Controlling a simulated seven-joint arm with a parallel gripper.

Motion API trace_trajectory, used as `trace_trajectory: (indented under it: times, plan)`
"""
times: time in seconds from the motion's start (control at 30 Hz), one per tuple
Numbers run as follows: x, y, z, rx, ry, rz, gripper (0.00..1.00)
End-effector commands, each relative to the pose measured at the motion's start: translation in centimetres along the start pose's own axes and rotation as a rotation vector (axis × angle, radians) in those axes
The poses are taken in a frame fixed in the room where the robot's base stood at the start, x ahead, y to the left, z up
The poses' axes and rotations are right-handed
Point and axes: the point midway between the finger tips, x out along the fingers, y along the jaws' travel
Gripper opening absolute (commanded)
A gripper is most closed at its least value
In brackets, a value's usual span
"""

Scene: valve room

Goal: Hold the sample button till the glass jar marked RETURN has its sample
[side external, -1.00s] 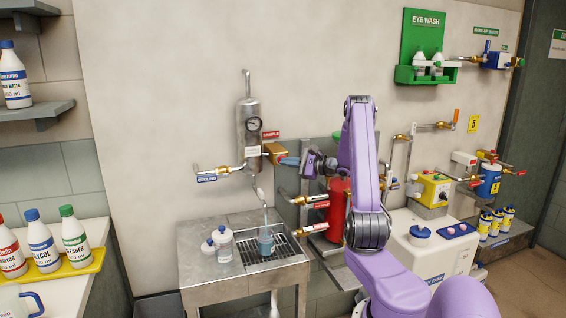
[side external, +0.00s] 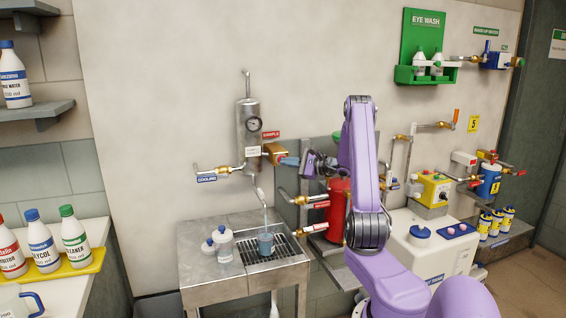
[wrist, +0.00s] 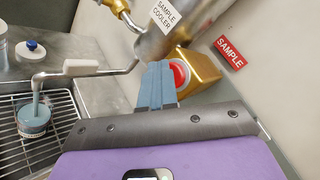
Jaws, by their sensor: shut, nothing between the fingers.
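My gripper (wrist: 158,85) is shut, with its blue fingertips against the red sample button (wrist: 180,74) on the brass box (wrist: 204,78) beside the SAMPLE sign. In the side view my gripper (side external: 289,161) meets the same box (side external: 273,152). A glass jar (side external: 265,244) stands upright on the sink's grating under the spout, holding blue liquid. It also shows in the wrist view (wrist: 33,122), where a thin blue stream runs from the spout (wrist: 37,85) into it. No RETURN marking is readable on the jar.
Two white capped bottles (side external: 222,244) stand left of the jar. A red cylinder (side external: 339,202) and red-handled valves are right of the sink, near my arm.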

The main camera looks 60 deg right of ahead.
Motion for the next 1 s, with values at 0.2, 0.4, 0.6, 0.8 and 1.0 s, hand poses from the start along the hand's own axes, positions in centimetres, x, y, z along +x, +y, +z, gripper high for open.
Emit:
trace_trajectory:
  times: [0.2, 0.4, 0.6, 0.8, 1.0]
  plan:
    - [0.0, 0.0, 0.0, 0.000, 0.001, -0.001, 0.00]
    - [0.0, 0.0, 0.0, 0.000, 0.001, -0.001, 0.00]
    - [0.0, 0.0, 0.0, 0.000, 0.001, -0.001, 0.00]
    - [-0.5, 0.3, 0.4, 0.000, 0.000, -0.001, 0.00]
    - [-1.2, 0.9, 0.9, 0.001, 0.001, -0.001, 0.00]
